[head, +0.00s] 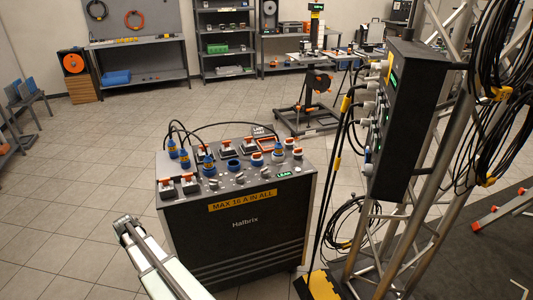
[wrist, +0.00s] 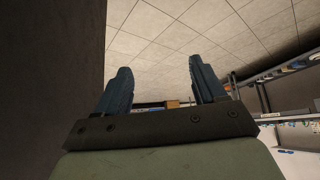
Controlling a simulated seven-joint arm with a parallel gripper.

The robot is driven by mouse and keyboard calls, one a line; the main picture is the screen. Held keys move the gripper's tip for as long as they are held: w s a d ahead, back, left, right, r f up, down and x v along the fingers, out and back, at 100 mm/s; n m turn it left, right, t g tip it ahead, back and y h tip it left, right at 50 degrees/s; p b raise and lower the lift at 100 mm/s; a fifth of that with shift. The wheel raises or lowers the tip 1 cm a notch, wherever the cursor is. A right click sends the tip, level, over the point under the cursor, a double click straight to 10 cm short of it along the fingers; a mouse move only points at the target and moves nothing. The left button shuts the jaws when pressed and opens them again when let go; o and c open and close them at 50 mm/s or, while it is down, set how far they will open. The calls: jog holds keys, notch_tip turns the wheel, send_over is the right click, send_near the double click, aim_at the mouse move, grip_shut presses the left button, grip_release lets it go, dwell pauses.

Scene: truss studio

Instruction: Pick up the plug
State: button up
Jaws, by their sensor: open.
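Several blue plugs stand on top of the black Halbrix power unit, among them a left one (head: 172,149), one beside it (head: 184,160) and one further right (head: 208,164). Black cables arch over the unit's top from the back left. Which plug the task means I cannot tell. In the wrist view my gripper (wrist: 160,72) is open, its two dark blue fingers apart with nothing between them. No plug shows in that view. In the head view my pale arm rises from the bottom edge, just left of the unit.
The power unit (head: 240,224) carries red-and-white switches, sockets and a yellow label (head: 242,201). A black box (head: 402,120) with pale connectors and hanging cables is fixed to a metal truss (head: 450,200) at right. Shelves and benches line the back.

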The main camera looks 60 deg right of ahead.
jog(key=w+d+r+m+t+h, duration=0.2)
jog(key=w+d+r+m+h, duration=0.1)
jog(key=d+r, duration=1.25)
jog(key=w+d+r+m+t+h, duration=0.2)
jog(key=d+r+h, duration=0.1)
jog(key=d+r, duration=1.25)
notch_tip(320, 180, up, 5)
jog(key=m+g+y, duration=0.3)
jog(key=g+y, duration=0.3)
jog(key=g, duration=0.3)
send_over(279, 142)
jog(key=s+a, duration=0.1)
jog(key=a, duration=0.2)
jog(key=x, duration=0.8)
jog(key=shift+s+d, duration=0.15)
jog(key=shift+s, duration=0.05)
jog(key=shift+a+x, duration=0.15)
jog(key=shift+x, duration=1.3)
jog(key=shift+a+x, duration=0.15)
jog(key=shift+x, duration=1.35)
